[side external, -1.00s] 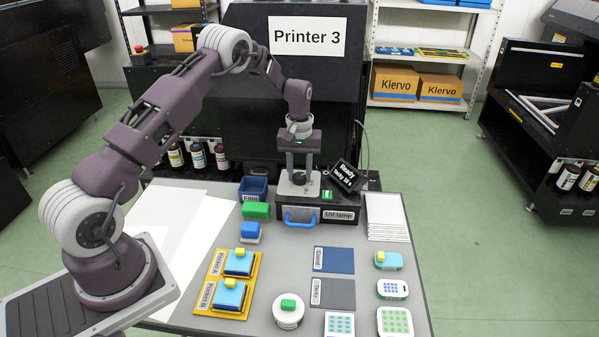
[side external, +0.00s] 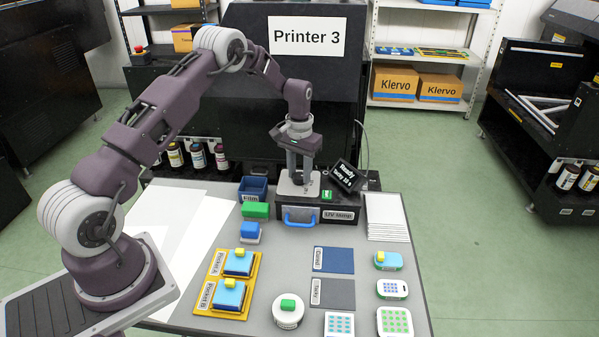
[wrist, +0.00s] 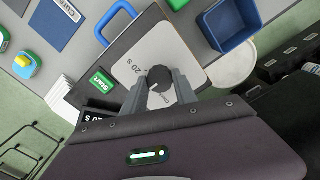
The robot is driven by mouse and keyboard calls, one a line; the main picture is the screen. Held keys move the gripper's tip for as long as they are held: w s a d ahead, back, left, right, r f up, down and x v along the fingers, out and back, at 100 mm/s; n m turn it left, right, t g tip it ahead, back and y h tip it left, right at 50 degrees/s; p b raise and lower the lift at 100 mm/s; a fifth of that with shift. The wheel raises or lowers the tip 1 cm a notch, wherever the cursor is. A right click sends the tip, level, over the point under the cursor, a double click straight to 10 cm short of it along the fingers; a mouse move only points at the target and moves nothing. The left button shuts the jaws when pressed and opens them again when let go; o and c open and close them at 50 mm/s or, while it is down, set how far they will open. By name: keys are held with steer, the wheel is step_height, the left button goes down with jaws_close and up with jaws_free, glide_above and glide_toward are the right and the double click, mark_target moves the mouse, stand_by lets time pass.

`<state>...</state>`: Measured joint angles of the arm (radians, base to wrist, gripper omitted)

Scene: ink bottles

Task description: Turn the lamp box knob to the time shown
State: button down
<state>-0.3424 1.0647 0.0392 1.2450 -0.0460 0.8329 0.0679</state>
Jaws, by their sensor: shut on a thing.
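The lamp box (side external: 345,212) is a dark box labelled "UV lamp" with a blue handle (side external: 300,215), at the back of the grey table. On top is a pale dial plate (wrist: 135,55) marked with times; "20 s" is legible on it. The dark round knob (wrist: 160,78) is in the plate's middle. My gripper (wrist: 163,88) points down with its fingers shut on the knob, one on each side. In the side view my gripper (side external: 299,176) hides most of the knob.
A green start button (wrist: 102,80) sits on the box close to my gripper. A blue bin (side external: 253,189) stands left of the box. White sheets (side external: 387,215) lie to its right.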

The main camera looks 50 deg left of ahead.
mark_target(299, 175)
steer(key=c, duration=1)
jaws_free()
steer(key=shift+o, duration=0.2)
step_height(299, 175, up, 7)
steer(key=shift+r, duration=0.1)
